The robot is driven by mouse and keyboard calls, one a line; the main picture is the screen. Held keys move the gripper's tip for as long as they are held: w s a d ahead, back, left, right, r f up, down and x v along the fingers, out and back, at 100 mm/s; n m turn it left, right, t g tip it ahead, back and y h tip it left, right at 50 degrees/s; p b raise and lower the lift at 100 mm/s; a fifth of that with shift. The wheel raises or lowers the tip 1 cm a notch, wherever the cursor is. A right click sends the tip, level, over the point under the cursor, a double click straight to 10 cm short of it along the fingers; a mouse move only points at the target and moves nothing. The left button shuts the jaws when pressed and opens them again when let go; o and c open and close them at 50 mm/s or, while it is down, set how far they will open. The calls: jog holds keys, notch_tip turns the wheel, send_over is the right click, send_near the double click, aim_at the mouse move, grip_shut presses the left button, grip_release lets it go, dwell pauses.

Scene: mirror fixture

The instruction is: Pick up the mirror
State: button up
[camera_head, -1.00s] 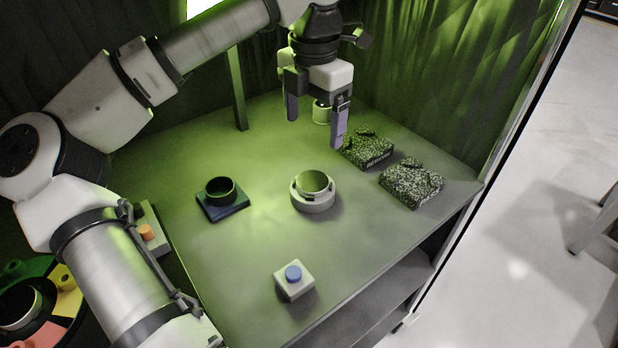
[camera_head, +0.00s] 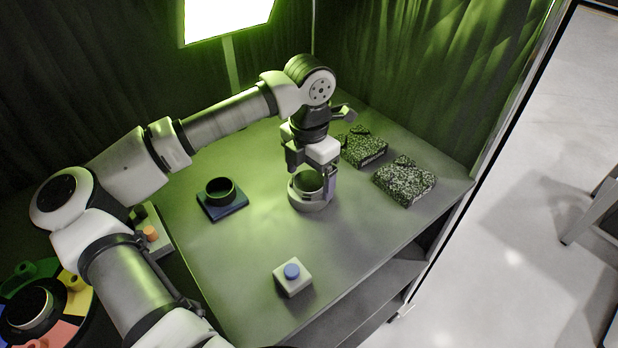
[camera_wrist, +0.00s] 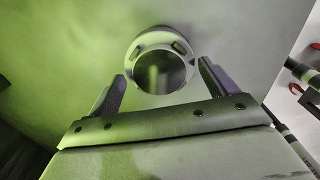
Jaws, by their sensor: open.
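The round mirror (camera_head: 308,182) sits in a pale ring-shaped fixture (camera_head: 308,203) in the middle of the table. In the wrist view the mirror (camera_wrist: 160,73) is a grey reflective disc inside the ring (camera_wrist: 137,52), which has dark slots in its rim. My gripper (camera_head: 311,181) points down just above the fixture and partly covers it in the head view. In the wrist view my gripper (camera_wrist: 162,72) is open and empty, with one finger on each side of the ring. I cannot tell how much height is left between fingertips and mirror.
A dark ring on a blue base (camera_head: 221,195) stands to the left. A white box with a blue button (camera_head: 292,277) is in front. Two speckled blocks (camera_head: 362,148) (camera_head: 404,182) lie at the back right. A bright panel (camera_head: 228,18) stands behind the table.

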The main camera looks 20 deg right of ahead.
jog(key=shift+c, duration=0.5)
jog(key=c, duration=1.1)
jog(key=shift+o, duration=0.2)
